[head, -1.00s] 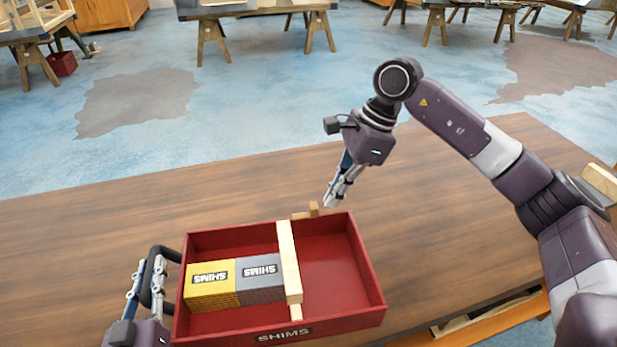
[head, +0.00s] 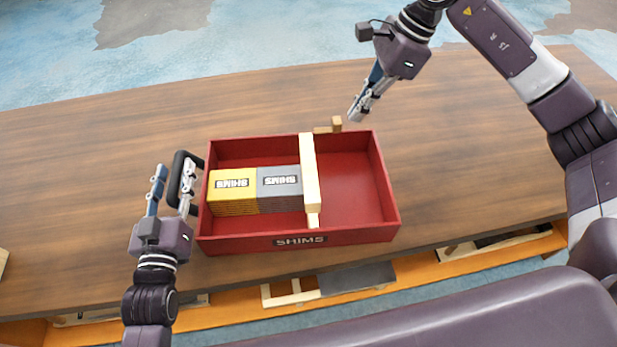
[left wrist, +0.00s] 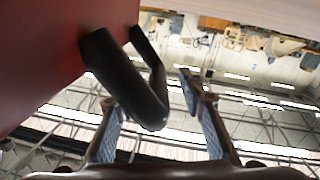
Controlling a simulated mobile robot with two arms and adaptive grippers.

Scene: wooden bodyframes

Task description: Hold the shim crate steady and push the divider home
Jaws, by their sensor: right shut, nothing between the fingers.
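The red shim crate (head: 300,242) sits on the wooden table and holds a yellow shim pack (head: 232,192) and a grey shim pack (head: 280,190) left of the divider. The pale wooden divider (head: 310,172) spans the crate from back to front. My left gripper (head: 172,172) is open at the crate's left black handle (head: 180,162). The handle (left wrist: 130,85) appears to lie between its spread fingers (left wrist: 160,118) in the left wrist view; contact is unclear. My right gripper (head: 356,116) is shut and empty, just behind the crate's back wall.
A small wooden block (head: 337,123) stands at the back wall, close to my right fingertips. The crate's right compartment (head: 350,185) is empty. The table (head: 100,180) is clear on both sides of the crate. Wooden frame parts (head: 320,285) show beyond the table's near edge.

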